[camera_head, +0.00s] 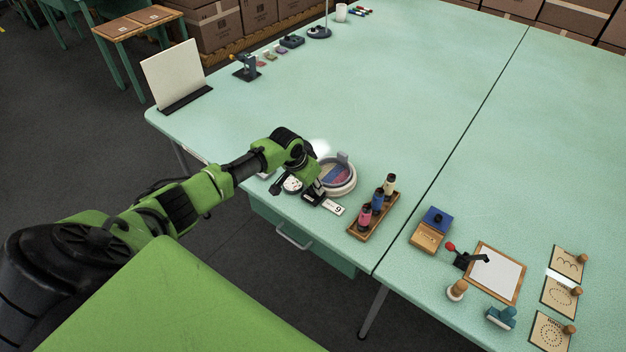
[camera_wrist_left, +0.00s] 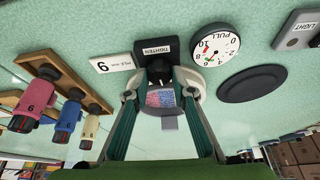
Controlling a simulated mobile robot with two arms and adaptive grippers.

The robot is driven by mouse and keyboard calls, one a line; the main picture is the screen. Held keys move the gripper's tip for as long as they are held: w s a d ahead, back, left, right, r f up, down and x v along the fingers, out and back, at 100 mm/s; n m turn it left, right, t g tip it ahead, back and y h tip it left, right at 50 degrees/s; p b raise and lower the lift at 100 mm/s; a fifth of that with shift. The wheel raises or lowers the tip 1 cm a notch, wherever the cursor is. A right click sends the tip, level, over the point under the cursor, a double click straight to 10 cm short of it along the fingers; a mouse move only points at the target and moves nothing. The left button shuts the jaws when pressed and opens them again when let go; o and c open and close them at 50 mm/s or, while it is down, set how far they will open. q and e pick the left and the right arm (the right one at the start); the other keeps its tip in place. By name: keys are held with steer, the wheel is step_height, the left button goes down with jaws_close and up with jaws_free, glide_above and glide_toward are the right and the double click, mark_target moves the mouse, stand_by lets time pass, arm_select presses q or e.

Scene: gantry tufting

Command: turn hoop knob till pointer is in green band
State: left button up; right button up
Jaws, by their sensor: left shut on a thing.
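The hoop (camera_head: 350,187) is a pale ring with pink and blue cloth on the green table; its cloth (camera_wrist_left: 160,98) shows between the fingers in the left wrist view. A black block labelled TIGHTEN (camera_wrist_left: 156,47) bears the dark hoop knob (camera_wrist_left: 160,73). My left gripper (camera_wrist_left: 160,80) is shut on the knob, with a finger on each side. The white PULL dial (camera_wrist_left: 216,45) is beside the block and also shows in the head view (camera_head: 292,184). It has red and green marks; I cannot tell surely where its pointer stands. My right gripper is out of view.
A wooden rack (camera_head: 368,228) of coloured spools stands to the right. A black disc (camera_wrist_left: 252,83) and a LIGHT box (camera_wrist_left: 298,30) lie past the dial. The table's middle is clear.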

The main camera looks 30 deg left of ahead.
arm_select(q)
steer(key=shift+r+n, duration=0.1)
steer(key=shift+n, duration=0.2)
steer(key=o, duration=0.8)
steer(key=shift+o, duration=0.2)
steer(key=v, duration=1.2)
